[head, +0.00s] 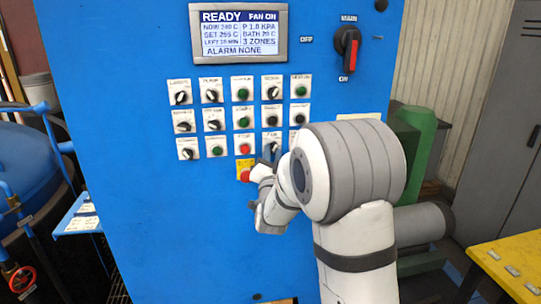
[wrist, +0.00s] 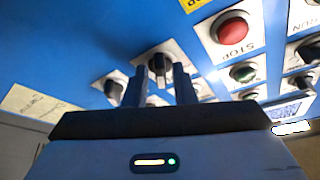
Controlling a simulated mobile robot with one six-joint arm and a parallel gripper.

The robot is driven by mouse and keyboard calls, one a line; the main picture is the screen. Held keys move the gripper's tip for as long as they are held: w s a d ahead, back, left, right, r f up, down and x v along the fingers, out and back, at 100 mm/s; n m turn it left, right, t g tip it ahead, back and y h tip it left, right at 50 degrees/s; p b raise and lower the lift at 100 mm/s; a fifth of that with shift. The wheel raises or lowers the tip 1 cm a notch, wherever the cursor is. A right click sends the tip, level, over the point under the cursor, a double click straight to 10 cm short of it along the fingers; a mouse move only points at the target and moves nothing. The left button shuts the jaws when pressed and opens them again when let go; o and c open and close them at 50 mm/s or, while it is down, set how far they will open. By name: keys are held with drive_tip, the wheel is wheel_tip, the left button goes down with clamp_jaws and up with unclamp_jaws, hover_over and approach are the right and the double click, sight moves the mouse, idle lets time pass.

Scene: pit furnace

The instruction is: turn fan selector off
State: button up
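The fan selector (head: 272,148) is a black knob on a white plate in the third row of the blue control panel, partly hidden by my arm. In the wrist view, a black selector knob (wrist: 160,66), apparently the same one, sits between the fingertips. My gripper (wrist: 162,76) faces the panel with one finger on each side of this knob. Gaps show beside the knob's handle, so it looks open; contact cannot be told. In the head view my gripper (head: 268,166) is mostly hidden by its own wrist. The display (head: 238,33) reads READY, FAN ON and ALARM NONE.
A red STOP button (wrist: 233,29) and a green button (wrist: 243,73) lie right of the fingers in the wrist view. The red emergency button (head: 245,175) on yellow is close to my gripper. A red-handled main switch (head: 347,50) is at upper right. Other selectors surround.

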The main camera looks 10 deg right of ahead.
clamp_jaws()
drive_tip(key=shift+a, duration=0.1)
